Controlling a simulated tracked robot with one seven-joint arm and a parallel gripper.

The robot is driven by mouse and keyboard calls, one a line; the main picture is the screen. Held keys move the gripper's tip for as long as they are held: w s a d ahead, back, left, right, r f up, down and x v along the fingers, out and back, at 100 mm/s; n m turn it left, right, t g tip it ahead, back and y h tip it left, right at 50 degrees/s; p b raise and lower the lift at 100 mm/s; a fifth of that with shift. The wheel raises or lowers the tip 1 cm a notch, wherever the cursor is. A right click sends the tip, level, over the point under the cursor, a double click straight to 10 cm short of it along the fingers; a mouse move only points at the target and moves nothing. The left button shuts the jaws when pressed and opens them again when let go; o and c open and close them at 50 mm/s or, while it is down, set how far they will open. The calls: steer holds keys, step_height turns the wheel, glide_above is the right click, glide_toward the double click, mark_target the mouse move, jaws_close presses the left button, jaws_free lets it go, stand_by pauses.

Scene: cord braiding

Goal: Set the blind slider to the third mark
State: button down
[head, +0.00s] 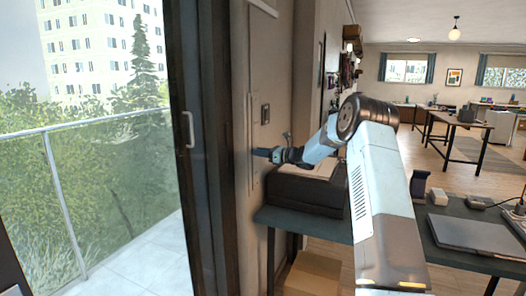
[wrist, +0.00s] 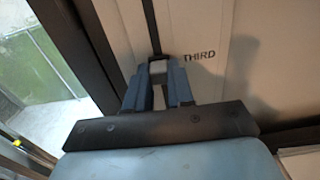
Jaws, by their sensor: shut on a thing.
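My gripper (head: 258,153) reaches to the wall panel beside the glass door in the head view. In the wrist view my gripper (wrist: 160,77) is shut on the blind slider (wrist: 158,64), a small piece between the two blue fingers. A dark vertical slot (wrist: 150,25) runs up the pale panel (wrist: 200,20) above the slider. The printed THIRD mark (wrist: 199,57) is just right of the slider, at about its height. The fingers hide part of the slider and the slot below it. No other marks can be read.
The door frame with its handle (head: 188,130) stands left of the panel. A wall switch plate (head: 265,113) is above right of my gripper. A dark box (head: 305,192) sits on the table below my arm. A laptop (head: 478,236) lies at the right.

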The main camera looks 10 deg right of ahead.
steer(key=shift+a, duration=0.1)
steer(key=c, duration=1)
jaws_free()
steer(key=shift+o, duration=0.2)
steer(key=v, duration=1.3)
steer(key=shift+s+d, duration=0.2)
steer(key=shift+d, duration=0.2)
